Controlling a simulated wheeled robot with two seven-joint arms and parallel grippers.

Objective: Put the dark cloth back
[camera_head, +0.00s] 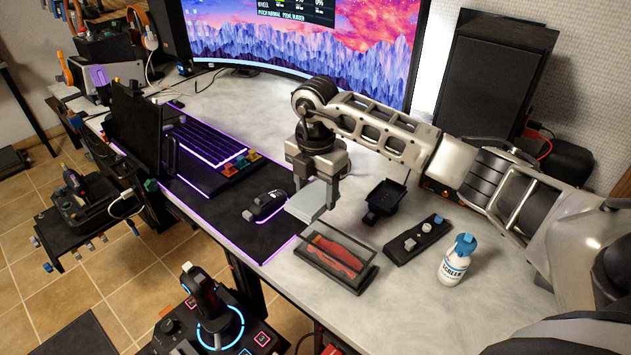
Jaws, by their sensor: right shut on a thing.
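My right gripper (320,186) points down over the desk and is shut on a flat, pale grey folded piece (311,204), seemingly the cloth. It looks light rather than dark from here. The piece hangs between the mouse and a clear display case, near the mat's right edge; whether it touches the desk I cannot tell. A small black holder (384,201) stands on the desk to the right of the gripper. My left gripper is not in view.
A black mouse (265,205) lies on the dark mat (222,222). The display case (336,257) holds a red model car. Monitor (300,40) and speaker (490,80) are behind.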

